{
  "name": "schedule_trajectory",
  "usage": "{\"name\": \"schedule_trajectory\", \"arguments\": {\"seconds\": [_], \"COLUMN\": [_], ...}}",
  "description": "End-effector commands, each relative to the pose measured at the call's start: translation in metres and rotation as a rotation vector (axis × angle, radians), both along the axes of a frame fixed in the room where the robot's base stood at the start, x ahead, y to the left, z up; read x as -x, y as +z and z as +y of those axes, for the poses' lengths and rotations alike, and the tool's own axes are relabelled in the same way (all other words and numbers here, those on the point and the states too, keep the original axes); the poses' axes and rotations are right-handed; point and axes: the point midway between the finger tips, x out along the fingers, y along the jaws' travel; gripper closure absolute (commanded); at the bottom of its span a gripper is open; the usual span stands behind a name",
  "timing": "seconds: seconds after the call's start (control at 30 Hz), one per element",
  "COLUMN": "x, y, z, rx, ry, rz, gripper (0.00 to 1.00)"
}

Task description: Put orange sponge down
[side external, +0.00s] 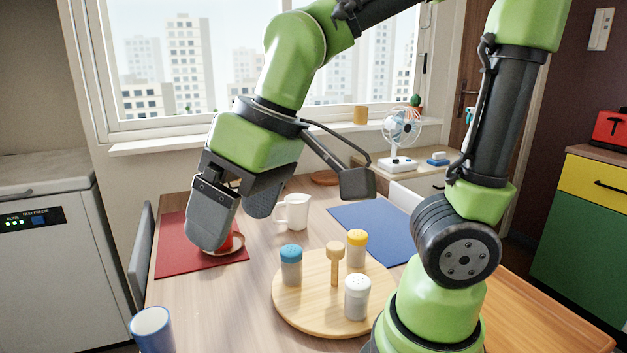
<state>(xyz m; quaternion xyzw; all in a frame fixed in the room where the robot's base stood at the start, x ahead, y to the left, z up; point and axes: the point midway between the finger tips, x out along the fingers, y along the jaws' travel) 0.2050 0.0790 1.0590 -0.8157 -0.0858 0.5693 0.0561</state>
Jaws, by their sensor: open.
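I cannot make out an orange sponge in the side external view. My gripper (234,228) hangs over the red placemat (175,250) at the left of the table, its fingers apart and pointing down. A red object (227,242) sits on a small pale saucer (237,250) just beneath and behind the near finger. That finger hides part of both, so I cannot tell what the red object is or whether the finger touches it. No object shows held between the fingers.
A white mug (294,212) stands right of my gripper, by a blue placemat (375,228). A round wooden tray (315,318) with a central knob and shakers is nearer. A blue cup (152,330) stands at the front left. Bare tabletop (215,300) lies between.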

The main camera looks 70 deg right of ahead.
Motion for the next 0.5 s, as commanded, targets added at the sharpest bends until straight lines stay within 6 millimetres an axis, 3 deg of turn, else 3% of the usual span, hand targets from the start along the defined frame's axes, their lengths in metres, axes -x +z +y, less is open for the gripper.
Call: {"name": "schedule_trajectory", "arguments": {"seconds": [0.03, 0.2, 0.5], "x": [0.011, 0.043, 0.063], "y": [0.011, 0.025, 0.028], "z": [-0.015, -0.042, -0.052], "rx": [-0.033, -0.113, -0.158], "ry": [-0.079, -0.273, -0.383], "rz": [-0.044, -0.141, -0.202], "gripper": [0.12, 0.12, 0.12]}}
